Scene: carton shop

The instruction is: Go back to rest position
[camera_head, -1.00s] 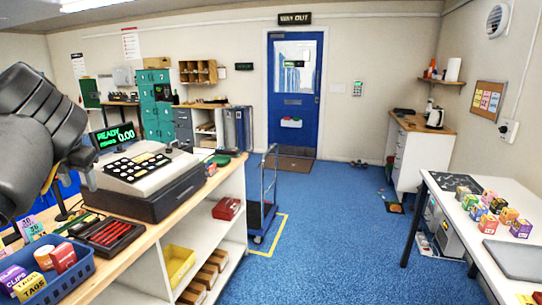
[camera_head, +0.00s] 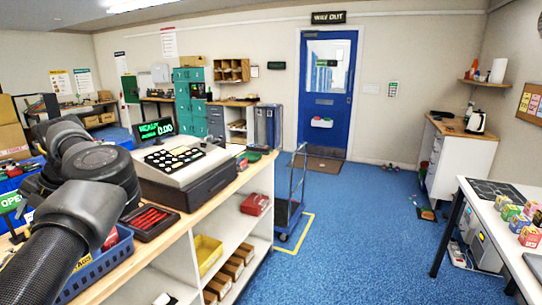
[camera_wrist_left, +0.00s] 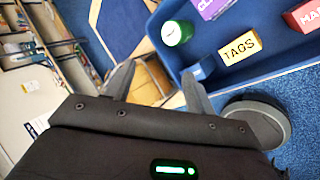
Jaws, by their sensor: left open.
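My left arm (camera_head: 75,190) comes in from the left in the head view, folded above the counter; I cannot make out its fingers clearly there. In the left wrist view my left gripper (camera_wrist_left: 158,80) has its two fingers apart with nothing held between them. Beyond one finger is the blue basket (camera_wrist_left: 235,70), holding a yellow TAGS box (camera_wrist_left: 239,47), a green round item (camera_wrist_left: 176,33), a purple box and a red box. The basket also shows in the head view (camera_head: 97,272), mostly hidden behind my arm. My right gripper is not in view.
A cash register (camera_head: 175,160) and a tray of red pens (camera_head: 150,220) stand on the wooden counter beside my arm. A trolley (camera_head: 290,205) stands on the blue floor. A white table (camera_head: 490,215) with small boxes is at right.

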